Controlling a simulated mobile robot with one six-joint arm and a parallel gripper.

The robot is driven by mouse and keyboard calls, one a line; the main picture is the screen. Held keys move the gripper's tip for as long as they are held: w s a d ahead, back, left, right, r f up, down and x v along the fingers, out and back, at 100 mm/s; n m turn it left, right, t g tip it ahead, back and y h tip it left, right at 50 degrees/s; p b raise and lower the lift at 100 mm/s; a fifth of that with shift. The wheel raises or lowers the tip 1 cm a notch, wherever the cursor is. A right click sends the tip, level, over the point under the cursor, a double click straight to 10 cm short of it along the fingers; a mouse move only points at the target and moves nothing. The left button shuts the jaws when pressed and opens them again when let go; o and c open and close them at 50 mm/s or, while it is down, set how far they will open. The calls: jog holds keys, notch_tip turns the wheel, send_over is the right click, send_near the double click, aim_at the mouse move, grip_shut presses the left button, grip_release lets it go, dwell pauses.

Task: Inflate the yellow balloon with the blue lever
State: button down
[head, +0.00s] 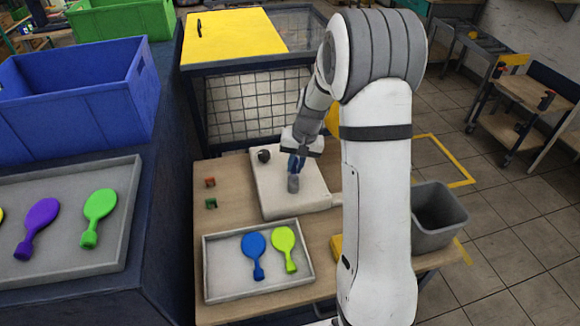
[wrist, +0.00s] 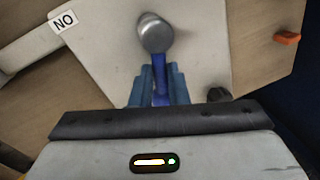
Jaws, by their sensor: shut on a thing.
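My gripper (wrist: 155,85) is shut on the blue lever (wrist: 160,90), which shows between its fingers in the wrist view. In the head view my gripper (head: 295,160) is over the pale board (head: 272,198) on the wooden table, by a grey metal cylinder (head: 293,184). The cylinder (wrist: 155,33) is just beyond the fingertips in the wrist view. A yellow balloon (head: 1,214) is cut off at the left edge of the left tray. A yellow patch (head: 333,119) shows beside my arm; I cannot tell what it is.
A grey tray (head: 210,283) holds a blue balloon (head: 254,252) and a yellow-green balloon (head: 284,246). A black knob (head: 264,155) is on the board. Red (head: 210,182) and green (head: 211,203) pieces lie to its left. A grey bin (head: 438,222) is at right.

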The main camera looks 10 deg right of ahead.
jog(key=m, duration=0.2)
jog(key=shift+s+d+m+t+b, duration=0.3)
jog(key=shift+d+m, duration=0.1)
jog(key=m, duration=0.1)
jog(key=s+d+m, duration=0.1)
jog(key=m, duration=0.1)
jog(key=shift+m+h, duration=0.3)
jog(key=shift+h, duration=0.1)
jog(key=m, duration=0.2)
jog(key=s+m, duration=0.1)
jog(key=m, duration=0.1)
jog(key=shift+s+d+m+t+h, duration=0.2)
jog(key=shift+m+t+h, duration=0.1)
jog(key=shift+t, duration=0.1)
jog(key=shift+s+m+h, duration=0.2)
jog(key=shift+s+m, duration=0.1)
jog(key=shift+m, duration=0.65)
jog(key=shift+s+m+h, duration=0.2)
jog(key=shift+s+m, duration=0.05)
jog(key=shift+m, duration=0.7)
jog(key=c, duration=1.4)
grip_release()
notch_tip(320, 180, up, 8)
jog(key=s, duration=0.1)
jog(key=shift+s+f, duration=0.15)
jog(key=shift+s, duration=0.15)
